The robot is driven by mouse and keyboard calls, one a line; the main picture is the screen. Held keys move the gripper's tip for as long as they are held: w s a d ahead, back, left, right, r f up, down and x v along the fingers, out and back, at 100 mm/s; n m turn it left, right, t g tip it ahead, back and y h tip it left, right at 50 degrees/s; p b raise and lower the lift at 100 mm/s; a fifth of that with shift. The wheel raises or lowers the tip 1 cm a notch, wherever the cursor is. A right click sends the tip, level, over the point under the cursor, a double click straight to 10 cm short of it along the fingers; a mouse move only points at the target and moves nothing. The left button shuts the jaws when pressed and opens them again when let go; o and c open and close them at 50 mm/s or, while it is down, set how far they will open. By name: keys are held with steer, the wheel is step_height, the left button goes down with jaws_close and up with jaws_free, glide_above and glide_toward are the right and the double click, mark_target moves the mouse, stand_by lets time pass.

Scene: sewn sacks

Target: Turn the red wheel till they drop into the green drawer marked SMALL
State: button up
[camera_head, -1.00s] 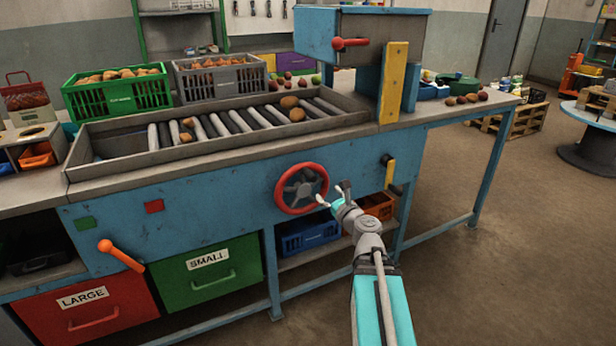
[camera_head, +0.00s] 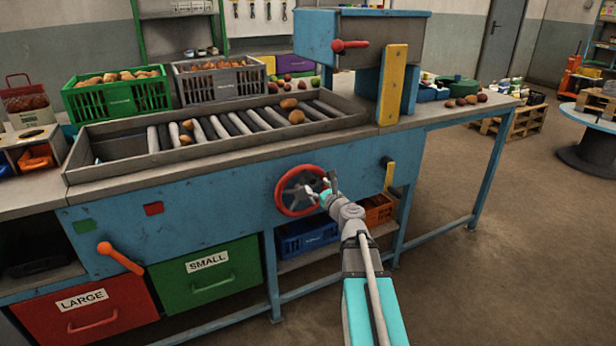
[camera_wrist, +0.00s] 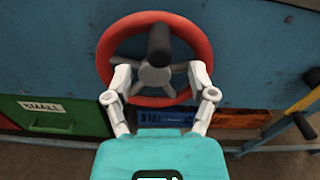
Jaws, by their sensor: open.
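The red wheel (camera_head: 279,194) is on the blue front panel of the sorting table; it also fills the upper middle of the wrist view (camera_wrist: 105,62), with grey spokes and a black knob (camera_wrist: 160,42) sticking out towards me. My gripper (camera_head: 327,188) is at the right part of the wheel in the head view. In the wrist view my gripper (camera_wrist: 160,80) is open, its fingers apart below the knob, with nothing between them; I cannot tell whether they touch the rim. The green drawer marked SMALL (camera_head: 182,291) is shut at lower left. A few brown potatoes (camera_head: 297,117) lie on the rollers.
The red LARGE drawer (camera_head: 120,318) is left of the green one. An orange lever (camera_head: 119,258) sticks out above them. A yellow-and-black crank (camera_head: 390,177) is right of the wheel. Blue (camera_head: 306,240) and orange crates sit on the lower shelf.

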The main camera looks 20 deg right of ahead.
mark_target(307, 176)
steer(key=w, duration=0.7)
steer(key=shift+w+a, duration=0.15)
